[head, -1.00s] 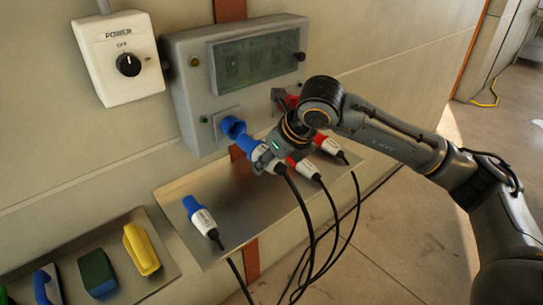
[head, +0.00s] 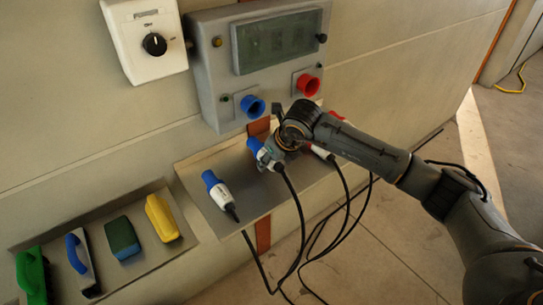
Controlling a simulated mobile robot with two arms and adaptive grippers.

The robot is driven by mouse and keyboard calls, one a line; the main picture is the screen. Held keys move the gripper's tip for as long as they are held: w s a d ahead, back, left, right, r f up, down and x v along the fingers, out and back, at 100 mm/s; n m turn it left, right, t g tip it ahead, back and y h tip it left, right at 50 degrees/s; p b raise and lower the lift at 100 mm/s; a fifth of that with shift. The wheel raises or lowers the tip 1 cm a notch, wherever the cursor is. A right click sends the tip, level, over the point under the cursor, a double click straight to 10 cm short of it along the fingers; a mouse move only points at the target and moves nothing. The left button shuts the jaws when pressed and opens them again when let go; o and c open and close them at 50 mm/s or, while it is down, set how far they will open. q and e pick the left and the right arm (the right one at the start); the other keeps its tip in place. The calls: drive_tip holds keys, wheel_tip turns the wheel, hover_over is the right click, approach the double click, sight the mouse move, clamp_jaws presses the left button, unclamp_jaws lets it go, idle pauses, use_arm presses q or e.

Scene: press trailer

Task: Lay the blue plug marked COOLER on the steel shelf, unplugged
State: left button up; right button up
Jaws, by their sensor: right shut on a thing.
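My right gripper (head: 277,150) is shut on a blue-and-white plug (head: 262,155) with a black cable. The plug is below the blue socket (head: 252,106) on the grey panel box and apart from it. It is over the back part of the steel shelf (head: 262,198); I cannot tell whether it touches the shelf. A second blue-and-white plug (head: 218,191) lies on the shelf's left part. The writing on both plugs is too small to read, so I cannot tell which is marked COOLER. My left gripper is not in view.
A red-and-white plug (head: 321,152) is partly hidden behind my right gripper. A red socket (head: 307,85) is on the panel box (head: 207,75). Black cables hang over the shelf's front edge. A tray (head: 188,238) of brushes and sponges is at left. The shelf between the blue plugs is clear.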

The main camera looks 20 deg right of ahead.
sight(268, 180)
wheel_tip(268, 180, down, 3)
drive_tip(key=shift+f+b, duration=0.1)
drive_tip(key=shift+b, duration=0.85)
wheel_tip(268, 180, down, 3)
drive_tip(key=b, duration=0.3)
drive_tip(key=o, duration=1.4)
drive_tip(key=shift+c, duration=0.2)
